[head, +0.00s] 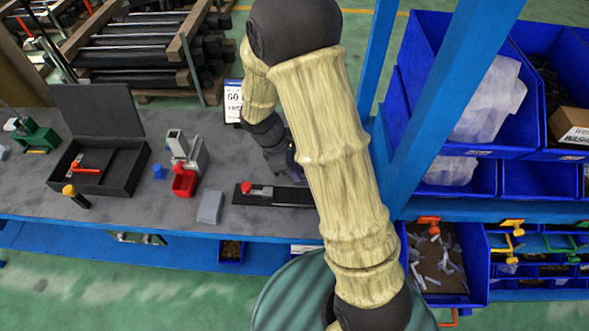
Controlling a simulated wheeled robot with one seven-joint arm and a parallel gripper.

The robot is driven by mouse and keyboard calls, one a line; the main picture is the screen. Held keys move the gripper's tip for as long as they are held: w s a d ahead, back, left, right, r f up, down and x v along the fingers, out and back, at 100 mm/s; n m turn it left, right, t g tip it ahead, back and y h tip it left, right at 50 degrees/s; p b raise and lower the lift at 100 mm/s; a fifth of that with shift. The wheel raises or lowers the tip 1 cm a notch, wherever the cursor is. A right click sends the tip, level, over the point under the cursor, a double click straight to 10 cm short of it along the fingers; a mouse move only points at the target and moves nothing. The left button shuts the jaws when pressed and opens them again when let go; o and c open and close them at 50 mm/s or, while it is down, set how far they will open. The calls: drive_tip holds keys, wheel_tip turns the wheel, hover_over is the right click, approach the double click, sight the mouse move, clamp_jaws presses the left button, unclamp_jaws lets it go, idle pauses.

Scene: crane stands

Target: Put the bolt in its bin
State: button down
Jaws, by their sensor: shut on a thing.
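My gripper (283,168) points down over the grey workbench, behind my own forearm and near the right end of a black flat plate. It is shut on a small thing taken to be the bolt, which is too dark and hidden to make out. Blue bins stand on the rack at the right. One open blue bin (480,291) at the lower right holds several loose grey pieces. Smaller blue bins with yellow and green clips are beside it. I cannot tell which bin is the bolt's.
The grey workbench (130,220) carries an open black case (122,185), a red cup (184,184), a grey block (210,208) and the black plate (262,199). A blue rack post (440,105) stands between bench and bins. Bench surface between case and cup is partly clear.

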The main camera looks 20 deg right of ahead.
drive_tip(key=shift+s+a+r+m+g+p, duration=0.2)
drive_tip(key=shift+r+m+g+p, duration=0.2)
drive_tip(key=shift+m, duration=0.4)
drive_tip(key=a+r+m+y+p, duration=0.6)
drive_tip(key=a+r+m, duration=0.3)
drive_tip(key=m, duration=1.3)
drive_tip(key=shift+s+r+y, duration=0.3)
drive_tip(key=shift+r+y, duration=0.3)
drive_tip(key=shift+w, duration=0.1)
